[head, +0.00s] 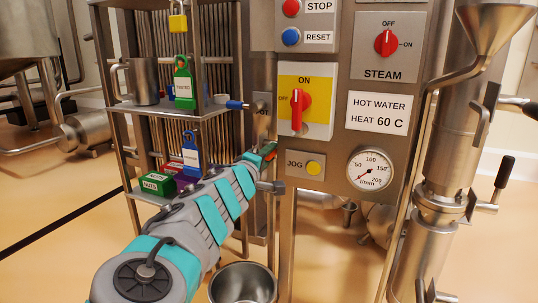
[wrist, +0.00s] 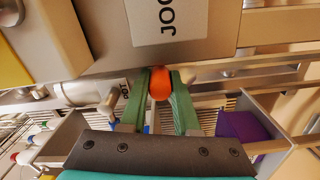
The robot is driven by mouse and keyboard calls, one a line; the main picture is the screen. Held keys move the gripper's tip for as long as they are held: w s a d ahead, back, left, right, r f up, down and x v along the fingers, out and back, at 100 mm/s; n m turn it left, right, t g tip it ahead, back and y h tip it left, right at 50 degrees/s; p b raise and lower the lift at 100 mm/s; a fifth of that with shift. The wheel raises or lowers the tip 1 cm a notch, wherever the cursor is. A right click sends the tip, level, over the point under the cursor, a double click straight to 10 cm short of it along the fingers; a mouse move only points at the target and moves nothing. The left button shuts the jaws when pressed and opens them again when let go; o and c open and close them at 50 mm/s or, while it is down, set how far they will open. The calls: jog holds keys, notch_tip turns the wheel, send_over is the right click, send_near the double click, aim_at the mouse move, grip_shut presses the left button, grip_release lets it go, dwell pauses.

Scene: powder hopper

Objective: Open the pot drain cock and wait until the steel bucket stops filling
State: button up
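A steel bucket (head: 243,283) stands at the bottom of the head view, partly cut off by the frame. Its inside looks empty and no stream into it shows. An orange handle (wrist: 160,82) sits between the green fingers of my gripper (wrist: 161,88) in the wrist view, and both fingers appear to touch it. In the head view, my gripper (head: 266,151) is at the panel's left edge, below the plate marked POT (head: 262,112). The cock's body and outlet are mostly hidden, so I cannot tell its position.
The control panel (head: 338,200) has red knobs, a yellow JOG button (head: 314,168) and a dial (head: 370,169) right of my gripper. A shelf rack (head: 165,110) with a steel jug (head: 144,82) and hanging tags stands to the left. A steel hopper column (head: 440,180) stands at the right.

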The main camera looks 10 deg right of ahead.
grip_shut()
dwell(0.9)
